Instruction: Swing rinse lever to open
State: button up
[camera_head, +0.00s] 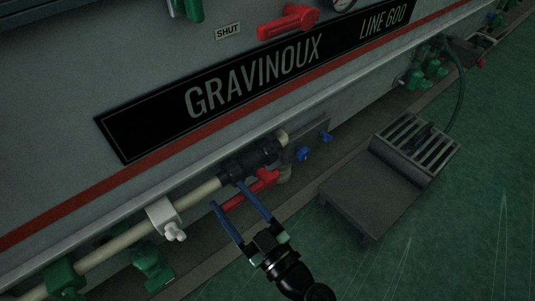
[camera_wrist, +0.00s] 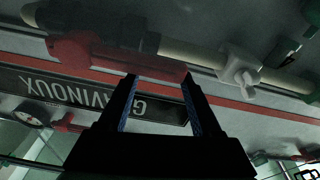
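A red lever (camera_head: 236,202) sits on a dark valve body (camera_head: 250,158) on the pale pipe below the GRAVINOUX sign. Its handle runs roughly along the pipe, its free end toward the lower left. In the wrist view the red lever (camera_wrist: 110,56) stretches across beyond my fingertips, its free end near the right one. My gripper (camera_head: 226,194) has its two blue fingers spread apart, with the tips at the handle's outer part. It also shows in the wrist view (camera_wrist: 160,76), with nothing held between the fingers. I cannot tell whether the tips touch the handle.
Another red handle (camera_head: 288,22) is higher on the panel beside a SHUT label (camera_head: 228,31). A white pipe clamp (camera_head: 166,218) is left of the lever. Blue knobs (camera_head: 304,154) are to its right. A dark step with a grate (camera_head: 372,192) stands on the green floor at right.

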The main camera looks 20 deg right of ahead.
jog(key=shift+d+f, duration=0.15)
jog(key=shift+d, duration=0.2)
jog(key=shift+c, duration=0.3)
jog(key=r+v, duration=0.1)
jog(key=v, duration=0.6)
jog(key=shift+d+f, duration=0.15)
jog(key=shift+f, duration=0.1)
